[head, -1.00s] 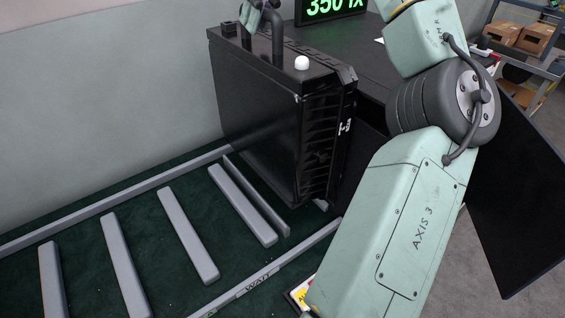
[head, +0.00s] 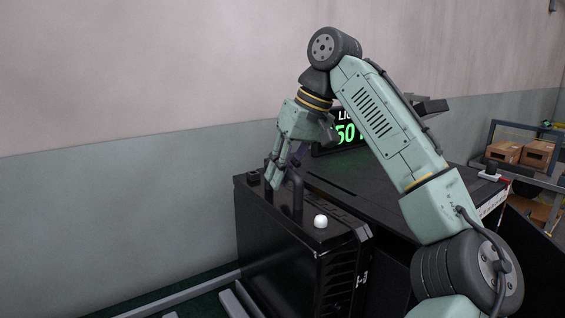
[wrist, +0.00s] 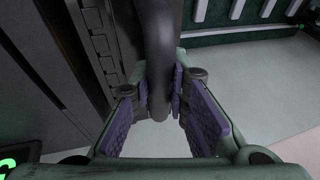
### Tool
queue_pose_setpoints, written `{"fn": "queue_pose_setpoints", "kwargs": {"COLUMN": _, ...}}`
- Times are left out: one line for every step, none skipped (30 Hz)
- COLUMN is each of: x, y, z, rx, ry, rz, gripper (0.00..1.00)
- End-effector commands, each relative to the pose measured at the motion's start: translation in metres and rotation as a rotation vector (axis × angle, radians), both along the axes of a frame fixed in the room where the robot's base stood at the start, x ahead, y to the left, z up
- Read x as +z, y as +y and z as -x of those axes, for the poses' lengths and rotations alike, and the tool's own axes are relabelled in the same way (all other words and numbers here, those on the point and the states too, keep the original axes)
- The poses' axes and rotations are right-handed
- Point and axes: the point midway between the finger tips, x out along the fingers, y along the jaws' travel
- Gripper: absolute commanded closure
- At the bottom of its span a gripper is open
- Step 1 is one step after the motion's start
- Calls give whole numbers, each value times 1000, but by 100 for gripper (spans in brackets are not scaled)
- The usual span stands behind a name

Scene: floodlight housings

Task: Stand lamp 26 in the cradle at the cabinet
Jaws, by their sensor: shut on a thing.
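A large black finned housing (head: 280,245) stands in front of me in the head view, a white knob (head: 320,221) on its top. Its side label is too small to read surely, so I cannot confirm that it is lamp 26. My gripper (head: 277,178) is shut on the dark handle (head: 298,190) rising from its top. The wrist view shows the handle (wrist: 158,45) between the purple finger pads. The housing's bottom is out of frame now. I cannot make out a cradle for certain.
A dark bench top (head: 375,195) lies right behind the housing, with a green-digit display (head: 346,134) partly behind my arm. Grey bars (head: 231,303) lie on the floor at lower left. A wall (head: 120,215) stands behind. A shelf with cardboard boxes (head: 505,152) is at right.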

Motion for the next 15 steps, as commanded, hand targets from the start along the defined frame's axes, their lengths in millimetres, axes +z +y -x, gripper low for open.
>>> {"fn": "queue_pose_setpoints", "kwargs": {"x": 1, "y": 1, "z": 1, "rx": 1, "ry": -9, "rz": -4, "gripper": 100}}
{"fn": "queue_pose_setpoints", "kwargs": {"x": 0, "y": 1, "z": 0, "rx": 1, "ry": -9, "rz": -5, "gripper": 100}}
{"fn": "queue_pose_setpoints", "kwargs": {"x": -1, "y": 1, "z": 0, "rx": 1, "ry": -9, "rz": -5, "gripper": 100}}
{"fn": "queue_pose_setpoints", "kwargs": {"x": -2, "y": 1, "z": 0, "rx": 1, "ry": -9, "rz": -5, "gripper": 100}}
{"fn": "queue_pose_setpoints", "kwargs": {"x": -4, "y": 1, "z": 0, "rx": 1, "ry": -9, "rz": -4, "gripper": 100}}
{"fn": "queue_pose_setpoints", "kwargs": {"x": -7, "y": 1, "z": 0, "rx": 0, "ry": -8, "rz": -3, "gripper": 100}}
{"fn": "queue_pose_setpoints", "kwargs": {"x": -10, "y": 1, "z": 0, "rx": 0, "ry": -8, "rz": -3, "gripper": 100}}
{"fn": "queue_pose_setpoints", "kwargs": {"x": -13, "y": 0, "z": 0, "rx": -2, "ry": -8, "rz": -4, "gripper": 100}}
{"fn": "queue_pose_setpoints", "kwargs": {"x": -18, "y": 0, "z": 1, "rx": 0, "ry": -8, "rz": -3, "gripper": 100}}
{"fn": "queue_pose_setpoints", "kwargs": {"x": -22, "y": 0, "z": 1, "rx": 0, "ry": -7, "rz": -4, "gripper": 100}}
{"fn": "queue_pose_setpoints", "kwargs": {"x": -26, "y": 0, "z": 0, "rx": -1, "ry": -7, "rz": -3, "gripper": 100}}
{"fn": "queue_pose_setpoints", "kwargs": {"x": -30, "y": 0, "z": 0, "rx": -2, "ry": -9, "rz": -3, "gripper": 100}}
{"fn": "queue_pose_setpoints", "kwargs": {"x": -33, "y": 0, "z": 0, "rx": -1, "ry": -9, "rz": -3, "gripper": 100}}
{"fn": "queue_pose_setpoints", "kwargs": {"x": -36, "y": 1, "z": 0, "rx": -1, "ry": -8, "rz": -4, "gripper": 100}}
{"fn": "queue_pose_setpoints", "kwargs": {"x": -39, "y": 1, "z": 0, "rx": -1, "ry": -9, "rz": -5, "gripper": 100}}
